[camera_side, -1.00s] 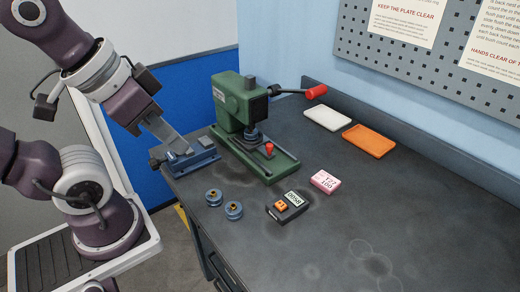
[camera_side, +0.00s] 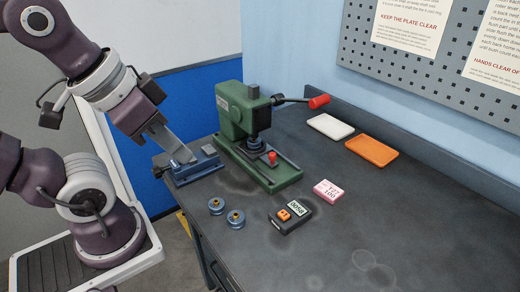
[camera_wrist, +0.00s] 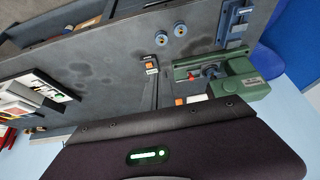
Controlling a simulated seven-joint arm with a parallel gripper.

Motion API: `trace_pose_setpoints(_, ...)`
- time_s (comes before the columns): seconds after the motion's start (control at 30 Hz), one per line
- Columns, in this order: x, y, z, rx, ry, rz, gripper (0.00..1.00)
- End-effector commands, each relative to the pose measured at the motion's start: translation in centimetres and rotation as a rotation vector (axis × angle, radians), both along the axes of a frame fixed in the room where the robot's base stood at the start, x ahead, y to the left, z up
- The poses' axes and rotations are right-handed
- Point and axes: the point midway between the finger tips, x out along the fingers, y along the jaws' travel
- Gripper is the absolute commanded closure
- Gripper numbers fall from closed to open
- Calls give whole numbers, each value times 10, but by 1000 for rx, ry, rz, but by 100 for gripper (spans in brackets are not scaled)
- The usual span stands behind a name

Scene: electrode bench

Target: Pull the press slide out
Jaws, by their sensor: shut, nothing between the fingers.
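The green press (camera_side: 232,118) stands on the bench with its lever out to the right. Its slide with a red knob (camera_side: 272,157) lies along the long green base, in front of the ram. The press and red knob (camera_wrist: 193,76) also show in the wrist view. My gripper (camera_side: 184,157) is shut and empty, left of the press, with its fingers pointing down over a blue fixture (camera_side: 205,168). It is apart from the red knob. Whether the fingertips touch the fixture I cannot tell.
A white tray (camera_side: 330,126) and an orange tray (camera_side: 372,149) lie behind at right. The front right bench is clear.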

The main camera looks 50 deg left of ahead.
Motion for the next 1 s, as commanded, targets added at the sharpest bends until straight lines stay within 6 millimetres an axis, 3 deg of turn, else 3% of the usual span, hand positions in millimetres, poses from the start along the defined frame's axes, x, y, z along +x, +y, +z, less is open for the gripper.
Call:
trace_pose_setpoints(0.1, 0, 0, 0, 0, 0, 0, 96)
trace_pose_setpoints(0.17, 3, 0, 2, -5, 6, 12, 84)
trace_pose_setpoints(0.23, 19, 2, 8, -31, 35, 68, 71)
trace_pose_setpoints(0.3, 50, 8, 15, -77, 90, 178, 58)
trace_pose_setpoints(0.43, 132, 29, 10, -176, 212, 474, 58)
trace_pose_setpoints(0.6, 228, 67, -46, -257, 348, 853, 58)
trace_pose_setpoints(0.7, 262, 86, -84, -278, 398, 1019, 58)
trace_pose_setpoints(0.83, 281, 100, -115, -288, 428, 1135, 58)
trace_pose_setpoints(1.0, 283, 102, -140, -289, 437, 1160, 58)
